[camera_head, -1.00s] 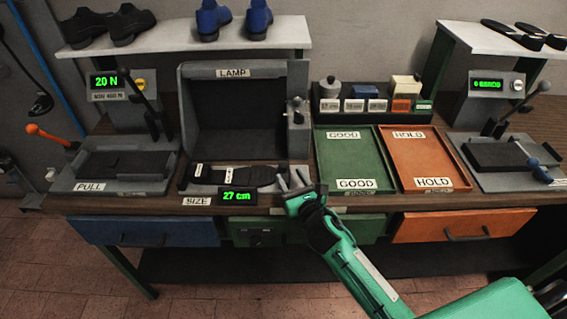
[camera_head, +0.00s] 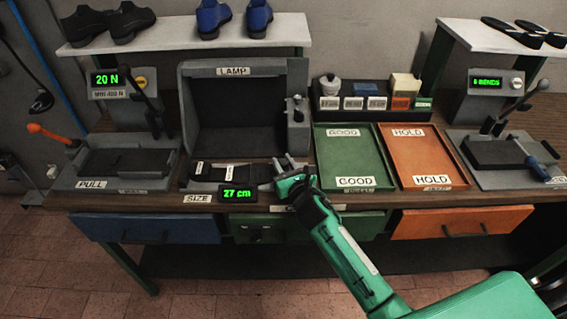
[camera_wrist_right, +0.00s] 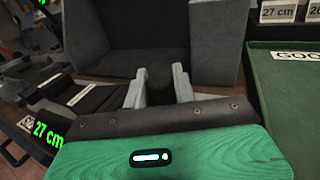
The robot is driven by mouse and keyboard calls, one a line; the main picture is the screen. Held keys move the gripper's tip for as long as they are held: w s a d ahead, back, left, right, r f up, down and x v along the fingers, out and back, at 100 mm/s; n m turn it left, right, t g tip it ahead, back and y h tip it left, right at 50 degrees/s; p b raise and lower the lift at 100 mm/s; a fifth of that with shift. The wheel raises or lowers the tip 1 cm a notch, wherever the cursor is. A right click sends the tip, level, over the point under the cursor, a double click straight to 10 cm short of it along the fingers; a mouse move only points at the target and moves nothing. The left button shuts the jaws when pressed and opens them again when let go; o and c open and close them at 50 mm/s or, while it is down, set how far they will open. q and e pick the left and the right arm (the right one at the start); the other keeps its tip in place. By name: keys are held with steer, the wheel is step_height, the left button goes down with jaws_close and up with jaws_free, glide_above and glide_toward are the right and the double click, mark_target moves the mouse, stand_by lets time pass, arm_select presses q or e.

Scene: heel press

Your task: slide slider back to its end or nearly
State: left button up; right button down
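The sizing gauge with a green 27 cm display (camera_head: 238,194) stands at the front of the bench, below the lamp box. A dark flat shoe-shaped piece (camera_head: 232,174) lies along it. My right gripper (camera_head: 284,163) is at the right end of this gauge. In the right wrist view, a dark knob-like piece (camera_wrist_right: 158,77), perhaps the slider's grip, shows between the fingers of my right gripper (camera_wrist_right: 158,85). The fingers stand apart, with no clear contact on the knob. The rest of the slider is hidden or too dark to tell. My left gripper is not in view.
The lamp box (camera_head: 233,105) rises behind the gauge. The green GOOD tray (camera_head: 335,150) and orange HOLD tray (camera_head: 410,150) lie empty to the right. The pull device (camera_head: 120,165) is at left; a bend device (camera_head: 500,150) is at far right.

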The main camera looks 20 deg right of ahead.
steer(key=shift+s+d+p, duration=0.15)
steer(key=shift+s+d, duration=0.05)
steer(key=shift+d, duration=0.6)
steer(key=shift+s+d+p, duration=0.1)
steer(key=shift+s+d, duration=0.15)
steer(key=shift+d, duration=0.5)
steer(key=shift+s+d+p, duration=0.15)
steer(key=shift+s+d, duration=0.05)
steer(key=shift+d, duration=0.6)
steer(key=c, duration=1.3)
jaws_free()
steer(key=shift+o, duration=0.6)
steer(key=shift+s+d, duration=0.1)
steer(key=shift+d, duration=0.05)
